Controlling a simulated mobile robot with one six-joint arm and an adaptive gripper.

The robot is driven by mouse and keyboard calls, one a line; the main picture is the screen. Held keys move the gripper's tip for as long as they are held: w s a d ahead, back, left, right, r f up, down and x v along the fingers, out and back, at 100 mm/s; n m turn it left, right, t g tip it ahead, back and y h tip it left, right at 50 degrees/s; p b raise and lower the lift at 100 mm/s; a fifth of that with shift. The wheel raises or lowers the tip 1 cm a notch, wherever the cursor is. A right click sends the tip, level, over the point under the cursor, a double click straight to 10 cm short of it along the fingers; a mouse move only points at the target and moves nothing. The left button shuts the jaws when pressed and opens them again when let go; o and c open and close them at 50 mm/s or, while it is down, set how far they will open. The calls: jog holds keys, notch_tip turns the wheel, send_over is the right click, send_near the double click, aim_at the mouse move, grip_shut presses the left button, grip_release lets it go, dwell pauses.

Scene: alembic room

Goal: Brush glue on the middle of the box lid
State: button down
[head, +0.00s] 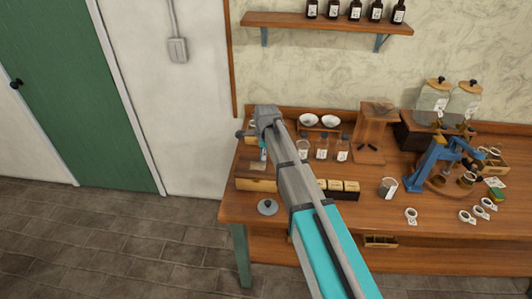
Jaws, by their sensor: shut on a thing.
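My gripper (263,150) hangs below the wrist over the left end of the wooden bench. It is small and partly covered by my arm. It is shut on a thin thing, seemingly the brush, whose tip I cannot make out. Just under it lies a small pale flat piece (257,165). A low wooden box (256,184) with a light front stands in front of that piece, near the bench's left edge. I cannot tell which surface is the box lid, or whether any glue is on it. Contact between brush and surface is also unclear.
A grey round knobbed disc (267,207) lies at the bench's front left. Labelled bottles (322,150), two white bowls (320,120) and a wooden stand (376,130) are behind my arm. A beaker (388,187) and a blue press (432,165) stand to the right.

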jog(key=shift+w+a, duration=0.1)
jog(key=shift+a, duration=2.2)
jog(key=shift+d, duration=0.15)
jog(key=shift+d, duration=2.25)
jog(key=shift+a, duration=0.15)
jog(key=shift+a, duration=2.25)
jog(key=shift+w, duration=0.1)
